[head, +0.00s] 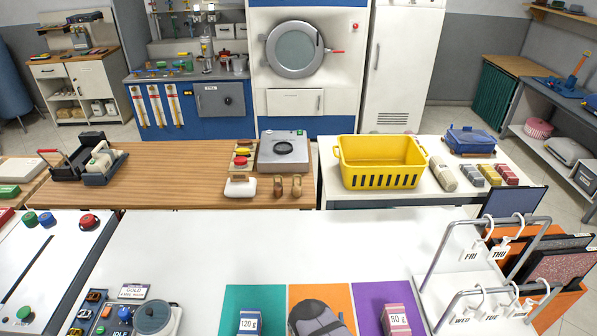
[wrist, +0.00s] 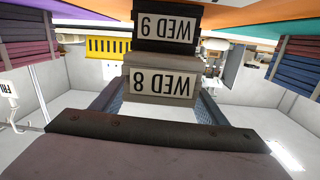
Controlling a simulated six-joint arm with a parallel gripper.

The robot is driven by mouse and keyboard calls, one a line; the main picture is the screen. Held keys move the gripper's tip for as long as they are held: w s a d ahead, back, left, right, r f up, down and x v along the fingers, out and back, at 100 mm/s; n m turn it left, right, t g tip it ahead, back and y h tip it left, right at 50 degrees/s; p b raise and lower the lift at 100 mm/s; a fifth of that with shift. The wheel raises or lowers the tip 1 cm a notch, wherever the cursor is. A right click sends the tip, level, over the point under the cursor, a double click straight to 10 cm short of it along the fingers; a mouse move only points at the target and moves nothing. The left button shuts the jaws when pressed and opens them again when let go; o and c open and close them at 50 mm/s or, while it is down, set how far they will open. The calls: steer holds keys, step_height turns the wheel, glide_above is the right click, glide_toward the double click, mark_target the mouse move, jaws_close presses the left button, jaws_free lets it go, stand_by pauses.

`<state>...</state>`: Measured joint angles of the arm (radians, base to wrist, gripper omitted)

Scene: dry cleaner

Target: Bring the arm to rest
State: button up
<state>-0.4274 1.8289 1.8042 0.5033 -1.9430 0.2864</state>
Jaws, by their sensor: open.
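My gripper (head: 318,318) is the dark grey part low over the orange mat (head: 335,293) in the head view. Its fingertips are hidden there. In the wrist view, which is upside down, my gripper (wrist: 160,108) has its two bluish mesh fingers spread apart. Ahead of it, a pale block (wrist: 130,85) and a dark block (wrist: 148,28) are stacked, each with an inverted WED label. The dark one is nearer the mat. The pale block shows between the fingers; I cannot tell how near they are to it. Nothing is seen clamped.
A blue stack marked 120 g (head: 249,322) stands on the teal mat, a pinkish stack marked 80 g (head: 396,319) on the purple mat. A hanger rack (head: 436,262) stands at right, a control panel (head: 104,318) at left. The white table (head: 260,245) is clear behind the mats.

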steer(key=shift+w+d+r+m+h, duration=0.1)
steer(key=shift+w+r+m+h, duration=0.25)
steer(key=shift+w+r, duration=0.65)
steer(key=w+m+g+b, duration=0.1)
steer(key=w+g+b, duration=0.2)
steer(key=w+g, duration=0.3)
steer(key=s+d+r+n+g+b, duration=0.1)
steer(key=s+d+r+g+b, duration=0.1)
steer(key=s, duration=0.6)
steer(key=s+d+r+n+g+y+b, duration=0.1)
steer(key=s+d+r+g+b, duration=0.1)
steer(key=s+r+g, duration=0.3)
steer(key=s+d+r+n+g+b, duration=0.1)
steer(key=s+r+g, duration=0.3)
steer(key=s, duration=0.9)
step_height(320, 180, up, 3)
steer(key=shift+d+f+b, duration=0.1)
steer(key=shift+d+b, duration=0.3)
steer(key=shift+b, duration=0.25)
